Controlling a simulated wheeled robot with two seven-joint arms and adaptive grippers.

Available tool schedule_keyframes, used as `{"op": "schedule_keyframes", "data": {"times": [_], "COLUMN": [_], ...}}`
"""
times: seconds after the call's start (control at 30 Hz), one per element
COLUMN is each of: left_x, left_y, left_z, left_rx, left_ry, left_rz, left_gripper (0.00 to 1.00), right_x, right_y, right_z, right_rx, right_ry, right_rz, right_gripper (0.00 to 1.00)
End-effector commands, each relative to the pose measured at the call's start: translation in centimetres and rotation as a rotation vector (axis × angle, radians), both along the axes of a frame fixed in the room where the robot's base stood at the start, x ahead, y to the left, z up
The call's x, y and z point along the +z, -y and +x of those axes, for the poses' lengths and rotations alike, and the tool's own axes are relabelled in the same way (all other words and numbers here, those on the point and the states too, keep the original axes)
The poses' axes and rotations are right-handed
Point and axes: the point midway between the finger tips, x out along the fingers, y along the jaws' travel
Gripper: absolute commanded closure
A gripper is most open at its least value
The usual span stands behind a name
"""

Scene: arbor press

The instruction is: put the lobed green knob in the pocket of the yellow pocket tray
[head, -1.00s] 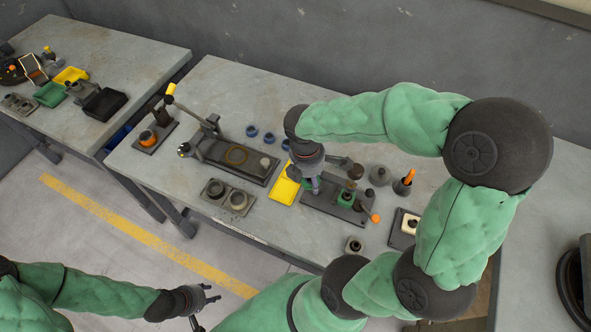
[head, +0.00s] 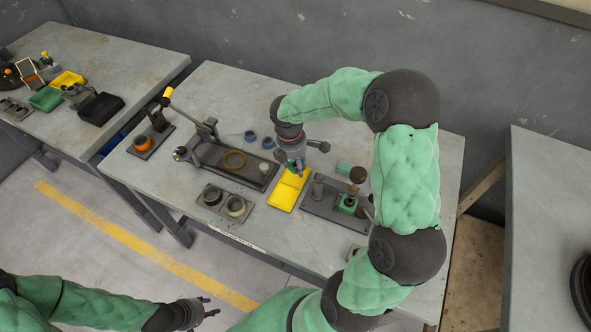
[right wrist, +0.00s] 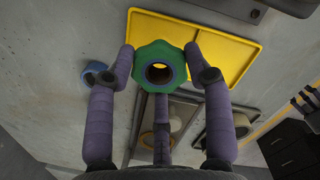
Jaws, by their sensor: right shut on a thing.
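The lobed green knob (right wrist: 160,66) is held between the fingers of my right gripper (right wrist: 160,60), with its round hole facing the wrist camera. In the head view only a bit of green shows under my right gripper (head: 296,168). The yellow pocket tray (head: 284,194) lies on the table below the gripper, and in the right wrist view (right wrist: 235,53) it lies beyond the knob. The knob overlaps the tray's edge in that view; the gap between them is hard to judge. My left gripper (head: 205,309) is open and empty, low over the floor side.
A black press base (head: 240,165) with a brass ring stands left of the tray. A grey fixture (head: 325,204) with a green part stands close on its right. A plate with two cups (head: 224,202) sits at the front.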

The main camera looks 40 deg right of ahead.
Motion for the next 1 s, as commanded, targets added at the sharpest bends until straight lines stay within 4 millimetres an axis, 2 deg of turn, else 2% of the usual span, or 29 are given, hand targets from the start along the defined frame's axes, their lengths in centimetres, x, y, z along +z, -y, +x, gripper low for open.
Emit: {"op": "schedule_keyframes", "data": {"times": [0.1,0.3,0.73,0.77,0.8,0.83,1.0], "left_x": [-0.4,-1.9,-2.0,-1.9,-1.9,-1.9,-1.9], "left_y": [0.0,0.0,0.0,0.0,0.0,0.0,0.0], "left_z": [0.0,0.0,0.0,0.0,0.0,0.0,0.0], "left_rx": [0.0,0.0,0.0,0.0,0.0,0.0,0.0], "left_ry": [0.0,0.0,0.0,0.0,0.0,0.0,0.0], "left_rz": [0.0,0.0,0.0,0.0,0.0,0.0,0.0], "left_gripper": [0.6,0.6,0.6,0.6,0.6,0.6,0.6], "right_x": [-1.1,-3.9,-4.3,-4.2,-4.2,-4.2,-4.2], "right_y": [0.3,0.2,0.2,0.2,0.2,0.2,0.2], "right_z": [0.7,0.6,0.6,0.6,0.6,0.6,0.6], "right_rx": [0.0,0.0,0.0,0.0,0.0,0.0,0.0], "right_ry": [-0.001,-0.002,-0.001,-0.001,-0.001,-0.001,-0.001], "right_rz": [0.0,0.002,0.001,0.001,0.001,0.001,0.001], "right_gripper": [0.88,0.88,0.88,0.4,0.29,0.25,0.25]}}
